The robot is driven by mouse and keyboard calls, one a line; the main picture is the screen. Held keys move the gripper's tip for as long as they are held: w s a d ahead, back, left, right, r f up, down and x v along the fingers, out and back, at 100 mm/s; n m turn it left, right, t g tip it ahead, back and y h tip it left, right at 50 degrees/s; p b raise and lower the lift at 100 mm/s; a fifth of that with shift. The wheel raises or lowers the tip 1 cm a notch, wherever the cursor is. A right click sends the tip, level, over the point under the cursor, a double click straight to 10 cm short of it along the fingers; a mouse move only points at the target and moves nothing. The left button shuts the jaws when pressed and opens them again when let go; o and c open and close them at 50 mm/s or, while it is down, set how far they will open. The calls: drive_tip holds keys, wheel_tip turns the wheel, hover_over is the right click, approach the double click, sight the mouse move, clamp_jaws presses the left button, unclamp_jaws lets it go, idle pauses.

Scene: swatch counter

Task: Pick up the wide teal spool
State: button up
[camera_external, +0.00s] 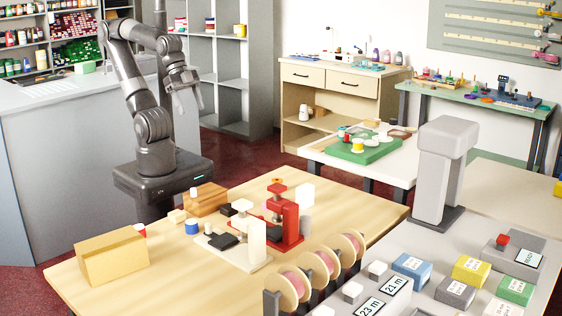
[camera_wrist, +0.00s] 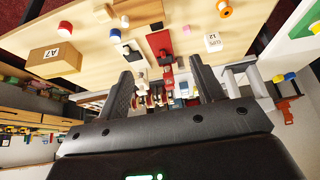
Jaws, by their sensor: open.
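I cannot single out a wide spool that is clearly teal. A short white piece with a blue top (camera_external: 192,226) stands upright on the wooden table; it also shows in the wrist view (camera_wrist: 115,35). Small colored items, one greenish-blue (camera_external: 341,132), stand on the green tray at the back, too small to make out. My gripper (camera_external: 188,102) is open and empty, raised above and behind the wooden table, apart from everything. In the wrist view its two fingers (camera_wrist: 161,70) are spread, with the far clutter seen between them.
The wooden table (camera_external: 190,270) holds a cardboard box (camera_external: 112,255), a red press (camera_external: 290,222), a cream press (camera_external: 250,243) and a red-and-white piece (camera_external: 140,230). Large reels (camera_external: 322,267) line its right side. The green tray (camera_external: 350,155) is on a white table farther back.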

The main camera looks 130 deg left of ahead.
drive_tip(key=w+a+r+n+y, duration=0.2)
drive_tip(key=w+a+r+n, duration=0.2)
drive_tip(key=w+a, duration=0.9)
drive_tip(key=w+a+f+n+g, duration=0.1)
drive_tip(key=w+a+n, duration=0.15)
drive_tip(key=a, duration=0.55)
drive_tip(key=w+a+f+n, duration=0.1)
drive_tip(key=w+a, duration=0.2)
drive_tip(key=a, duration=0.4)
drive_tip(key=n+g+y, duration=0.2)
drive_tip(key=n+g, duration=0.1)
drive_tip(key=n, duration=0.2)
approach(341, 128)
drive_tip(key=x, duration=1)
drive_tip(key=shift+a+f, duration=0.15)
drive_tip(key=shift+a, duration=0.2)
drive_tip(key=c, duration=1)
